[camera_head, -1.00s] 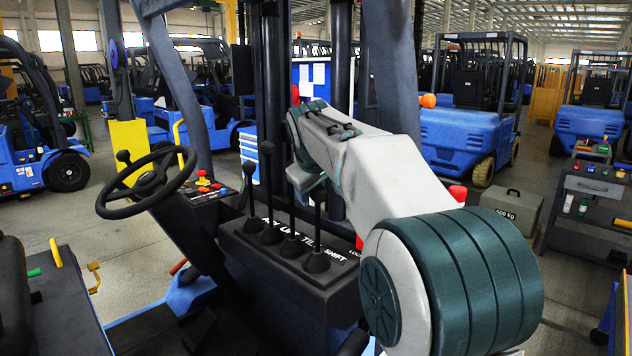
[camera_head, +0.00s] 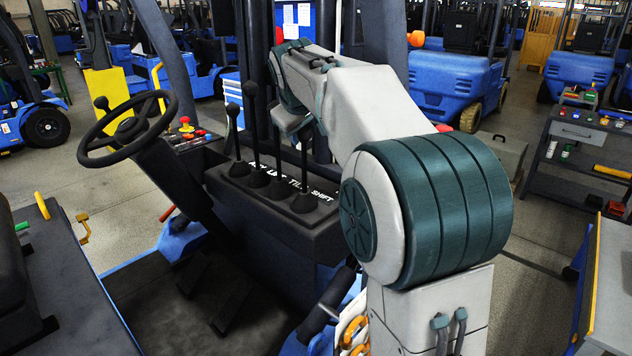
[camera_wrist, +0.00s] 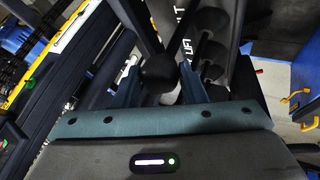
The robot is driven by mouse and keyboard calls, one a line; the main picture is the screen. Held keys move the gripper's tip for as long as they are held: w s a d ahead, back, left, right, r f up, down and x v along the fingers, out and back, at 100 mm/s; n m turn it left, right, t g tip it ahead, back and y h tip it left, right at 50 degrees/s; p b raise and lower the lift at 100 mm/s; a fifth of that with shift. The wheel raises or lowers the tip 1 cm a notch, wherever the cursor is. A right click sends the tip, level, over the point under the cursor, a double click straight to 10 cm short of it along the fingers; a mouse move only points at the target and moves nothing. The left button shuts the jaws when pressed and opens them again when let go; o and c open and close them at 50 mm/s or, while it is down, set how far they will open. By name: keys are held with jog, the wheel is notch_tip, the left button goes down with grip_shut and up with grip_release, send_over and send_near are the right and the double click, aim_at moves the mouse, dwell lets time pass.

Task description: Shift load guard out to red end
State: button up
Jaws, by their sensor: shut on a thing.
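My gripper (camera_wrist: 160,88) is shut on a dark round lever knob (camera_wrist: 157,70), seen between its two blue fingers in the wrist view. In the head view my gripper (camera_head: 294,122) is at the top of the rightmost lever (camera_head: 304,168), beside the SHIFT lettering, and hides its knob. This lever stands nearly upright. Other black levers (camera_head: 235,135) stand to its left on the dark lettered console (camera_head: 275,215). I cannot make out the load guard or its red end for certain.
A steering wheel (camera_head: 128,128) and a small panel with red knobs (camera_head: 187,128) are left of the levers. Several blue forklifts (camera_head: 455,85) stand behind. A grey workbench (camera_head: 590,135) is at the right. Other knobs (camera_wrist: 212,50) sit close to my gripper.

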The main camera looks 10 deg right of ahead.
dwell(0.4)
jog(key=w+d+f+p, duration=0.1)
jog(key=w+d+p, duration=0.1)
jog(key=d, duration=0.3)
jog(key=shift+w+d, duration=0.15)
jog(key=shift+w, duration=0.6)
jog(key=shift+d, duration=0.1)
dwell(0.8)
jog(key=s+a, duration=0.2)
jog(key=a, duration=0.1)
jog(key=s+a+b, duration=0.1)
jog(key=shift+a+r, duration=0.2)
jog(key=shift+r, duration=0.15)
jog(key=shift+s+a+r, duration=0.1)
jog(key=shift+s+a, duration=0.15)
jog(key=shift+a, duration=0.15)
jog(key=shift+r, duration=0.1)
jog(key=shift+a+r, duration=0.1)
jog(key=shift+a, duration=0.05)
